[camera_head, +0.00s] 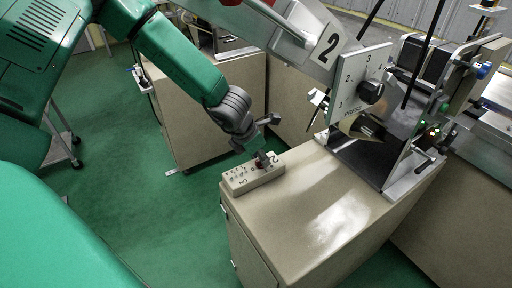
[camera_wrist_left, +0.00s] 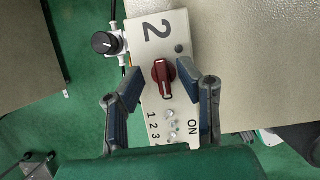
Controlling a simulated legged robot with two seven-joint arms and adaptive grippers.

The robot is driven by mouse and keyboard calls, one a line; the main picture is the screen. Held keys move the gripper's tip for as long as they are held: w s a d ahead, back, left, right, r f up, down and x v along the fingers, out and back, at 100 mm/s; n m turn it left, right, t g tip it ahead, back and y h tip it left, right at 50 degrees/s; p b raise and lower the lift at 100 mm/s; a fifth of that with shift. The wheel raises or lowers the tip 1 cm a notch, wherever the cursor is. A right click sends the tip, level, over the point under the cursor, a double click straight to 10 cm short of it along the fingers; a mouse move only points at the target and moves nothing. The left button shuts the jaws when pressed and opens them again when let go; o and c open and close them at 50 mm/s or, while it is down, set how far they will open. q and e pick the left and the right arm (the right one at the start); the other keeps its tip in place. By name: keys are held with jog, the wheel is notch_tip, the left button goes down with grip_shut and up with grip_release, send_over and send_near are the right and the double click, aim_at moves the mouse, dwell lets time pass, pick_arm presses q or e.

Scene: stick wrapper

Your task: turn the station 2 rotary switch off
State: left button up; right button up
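The station 2 switch box (camera_head: 240,182) is a pale box on the near corner of the beige cabinet, marked "ON", with numbered small lights. Its red rotary switch (camera_wrist_left: 161,72) shows in the left wrist view, with the handle's white mark toward the "ON" end of the panel. My left gripper (camera_head: 264,142) is just above the box in the head view. In the left wrist view it (camera_wrist_left: 158,80) is open, with a blue-padded finger on either side of the red switch. I cannot tell whether the fingers touch it. My right gripper is not in view.
The beige cabinet top (camera_head: 310,205) is mostly clear in front. The machine with a "2" sign, a 1-2-3 dial panel (camera_head: 350,85) and a metal funnel stands behind the box. A black knob (camera_wrist_left: 103,42) is beside the panel in the left wrist view.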

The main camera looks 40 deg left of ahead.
pick_arm(q)
jog(key=v, duration=1.1)
dwell(0.3)
